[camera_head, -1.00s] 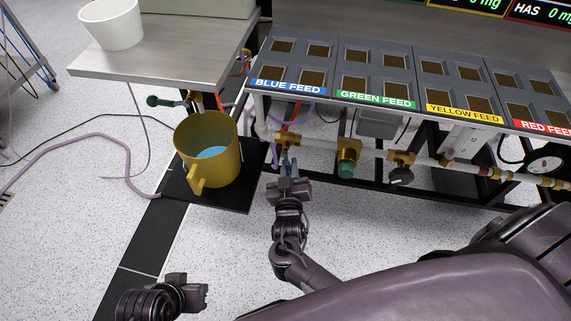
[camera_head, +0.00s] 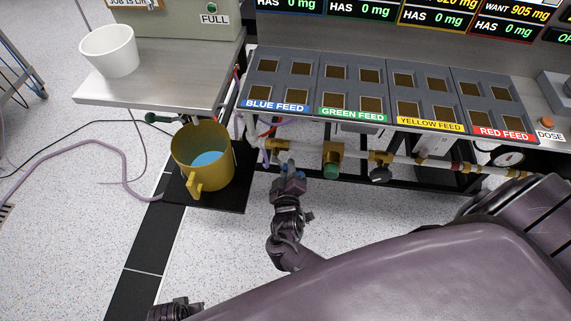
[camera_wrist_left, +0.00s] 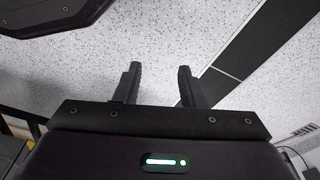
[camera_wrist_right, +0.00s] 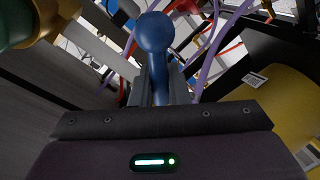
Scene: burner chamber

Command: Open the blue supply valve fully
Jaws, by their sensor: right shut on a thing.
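The blue supply valve's handle (camera_wrist_right: 157,34), a blue lever with a round knob, stands between the fingers of my right gripper (camera_wrist_right: 162,92) in the right wrist view. The gripper is shut on it. In the head view my right gripper (camera_head: 288,168) is below the left end of the pipe, at a brass valve body (camera_head: 278,144) under the BLUE FEED label (camera_head: 275,105). It mostly hides the handle there, so the lever's angle is hard to tell. My left gripper (camera_wrist_left: 158,85) is open and empty over the speckled floor.
A yellow mug-shaped vessel (camera_head: 221,142) with blue liquid stands left of my right gripper on a black plate (camera_head: 237,190). A green valve (camera_head: 331,165) and a dark knob (camera_head: 380,173) sit along the pipe to the right. A white cup (camera_head: 108,52) stands on the side table.

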